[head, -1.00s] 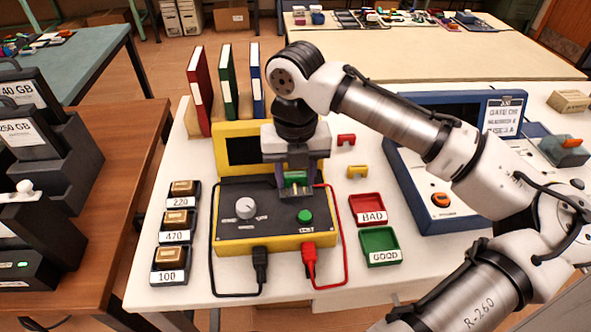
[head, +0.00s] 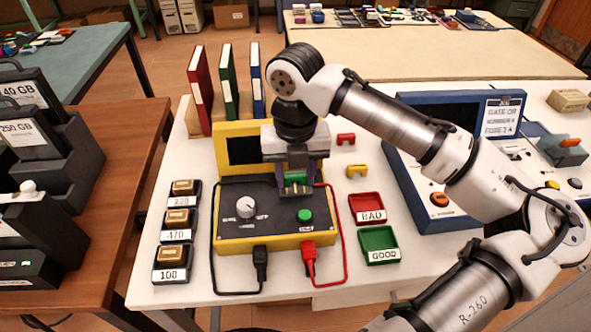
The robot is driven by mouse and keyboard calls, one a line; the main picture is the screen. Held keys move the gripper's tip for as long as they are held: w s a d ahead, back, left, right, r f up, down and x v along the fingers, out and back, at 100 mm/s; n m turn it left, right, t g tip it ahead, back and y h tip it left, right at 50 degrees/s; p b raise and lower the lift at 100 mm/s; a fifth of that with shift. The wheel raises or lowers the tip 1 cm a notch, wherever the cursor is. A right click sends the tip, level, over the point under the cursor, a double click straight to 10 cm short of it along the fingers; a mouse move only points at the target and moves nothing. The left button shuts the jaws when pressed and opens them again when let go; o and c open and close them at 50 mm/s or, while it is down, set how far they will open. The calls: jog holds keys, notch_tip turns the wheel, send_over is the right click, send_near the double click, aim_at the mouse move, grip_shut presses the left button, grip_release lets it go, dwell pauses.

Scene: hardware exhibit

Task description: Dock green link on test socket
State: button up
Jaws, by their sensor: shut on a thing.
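My gripper (head: 297,185) points down over the back right of the yellow and black tester (head: 280,212). It is shut on the green link (head: 296,180), which shows between the fingers just above the tester's top. The test socket lies under the link and the fingers, and is mostly hidden. I cannot tell whether the link touches it. A round green button (head: 305,215) is in front of the gripper, and a white knob (head: 246,207) is to the left. A red link (head: 346,139) and a yellow link (head: 357,171) lie on the white table to the right.
A red BAD tray (head: 367,208) and a green GOOD tray (head: 380,246) stand right of the tester. Labelled component blocks (head: 173,256) stand to its left. Upright binders (head: 228,82) are behind. A blue instrument (head: 433,208) stands right. Black and red leads loop around the tester.

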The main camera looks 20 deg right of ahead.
aim_at(295, 176)
jog(key=shift+f+b, duration=0.3)
jog(key=shift+f, duration=0.2)
jog(key=o, duration=0.7)
jog(key=shift+c, duration=0.2)
notch_tip(295, 176, up, 11)
jog(key=p, duration=1)
dwell(0.4)
